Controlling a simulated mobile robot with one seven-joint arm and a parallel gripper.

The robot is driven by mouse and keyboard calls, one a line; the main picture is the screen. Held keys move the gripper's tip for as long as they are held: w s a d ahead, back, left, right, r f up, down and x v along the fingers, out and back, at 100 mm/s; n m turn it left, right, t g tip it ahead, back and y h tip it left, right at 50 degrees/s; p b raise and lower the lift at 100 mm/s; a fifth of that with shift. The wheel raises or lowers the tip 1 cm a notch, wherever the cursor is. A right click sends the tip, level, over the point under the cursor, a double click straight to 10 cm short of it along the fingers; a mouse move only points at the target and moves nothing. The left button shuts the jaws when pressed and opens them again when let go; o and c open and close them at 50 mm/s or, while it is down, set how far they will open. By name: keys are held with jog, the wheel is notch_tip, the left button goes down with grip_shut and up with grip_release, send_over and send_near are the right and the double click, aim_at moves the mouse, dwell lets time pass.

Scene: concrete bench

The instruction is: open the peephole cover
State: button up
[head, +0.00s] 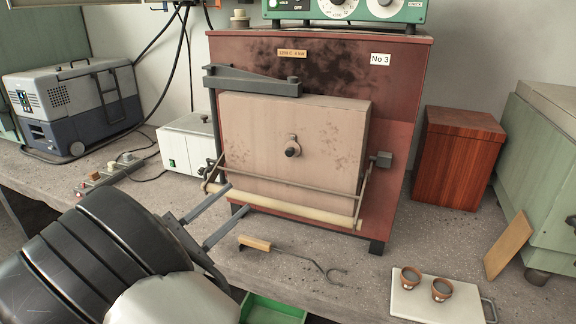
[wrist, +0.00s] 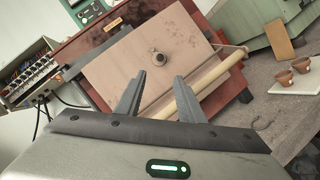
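The red kiln (head: 395,90) has a pale brick door (head: 250,125) on its front, which is shut. The peephole cover (head: 292,148) is a small grey plate with a dark knob in the middle of the door; it hangs upright and no hole shows beside it. It also shows in the wrist view (wrist: 158,57), beyond my fingertips and between them. My gripper (head: 237,197) is open and empty, in front of the door, low and to the left of the cover and apart from it. In the wrist view my gripper's two fingers (wrist: 159,79) stand well apart.
A pale roller bar (head: 285,211) and thin rods cross the door's lower front. A wooden-handled hook (head: 290,252) lies on the bench before the kiln. Two brown cups (head: 426,285) stand on a white board (head: 415,308) at right. A white box (head: 187,143) stands left.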

aim_at(288, 153)
jog(key=b+x, duration=0.2)
jog(key=x, duration=1.5)
jog(key=shift+w+d+r, duration=0.1)
jog(key=shift+d, duration=0.05)
grip_shut()
